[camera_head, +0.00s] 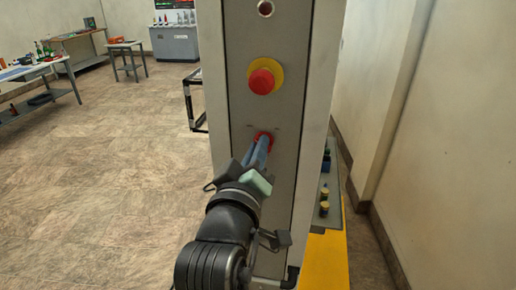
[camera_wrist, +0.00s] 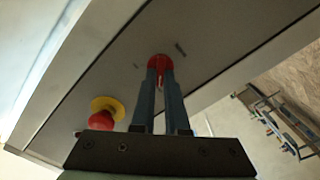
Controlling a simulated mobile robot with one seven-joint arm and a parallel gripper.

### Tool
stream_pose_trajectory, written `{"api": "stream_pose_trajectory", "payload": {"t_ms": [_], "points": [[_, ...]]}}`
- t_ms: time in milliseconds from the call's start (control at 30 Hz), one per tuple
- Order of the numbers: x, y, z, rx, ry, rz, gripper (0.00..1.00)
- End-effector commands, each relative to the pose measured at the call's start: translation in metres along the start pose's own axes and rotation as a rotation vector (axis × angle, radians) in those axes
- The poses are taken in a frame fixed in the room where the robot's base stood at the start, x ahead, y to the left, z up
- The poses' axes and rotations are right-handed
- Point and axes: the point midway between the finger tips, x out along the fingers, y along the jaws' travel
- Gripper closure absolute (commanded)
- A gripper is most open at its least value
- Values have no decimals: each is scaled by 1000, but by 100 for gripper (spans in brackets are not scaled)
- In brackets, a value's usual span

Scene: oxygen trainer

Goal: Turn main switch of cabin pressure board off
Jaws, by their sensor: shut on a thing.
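The grey board (camera_head: 295,50) stands upright in front of me in the head view. On it, below the emergency button, is a red rotary switch (camera_head: 265,134), which I take for the main switch. It also shows in the wrist view (camera_wrist: 158,60). My gripper (camera_head: 262,142) reaches the panel, its two blue-grey fingers shut on the red switch. In the wrist view the gripper's fingertips (camera_wrist: 160,76) lie on both sides of the switch's knob. The fingers hide part of the switch, and I cannot read its position.
A red emergency button on a yellow base (camera_head: 262,80) sits just above the switch, close to my gripper. A small indicator (camera_head: 265,8) is higher up. A wall (camera_head: 430,120) stands at the right. Tables (camera_head: 40,75) stand far left, with open floor (camera_head: 110,170) between.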

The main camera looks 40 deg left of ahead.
Motion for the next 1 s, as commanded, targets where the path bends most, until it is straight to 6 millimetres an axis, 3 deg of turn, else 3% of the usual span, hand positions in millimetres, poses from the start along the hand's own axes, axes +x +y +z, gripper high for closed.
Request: {"api": "stream_pose_trajectory", "payload": {"t_ms": [633,667,800,1000], "points": [[0,-1,0,-47,-1,-1,100],[0,-1,0,-47,-1,-1,83],[0,0,0,-46,0,-1,58],[0,0,0,-46,0,0,58]]}}
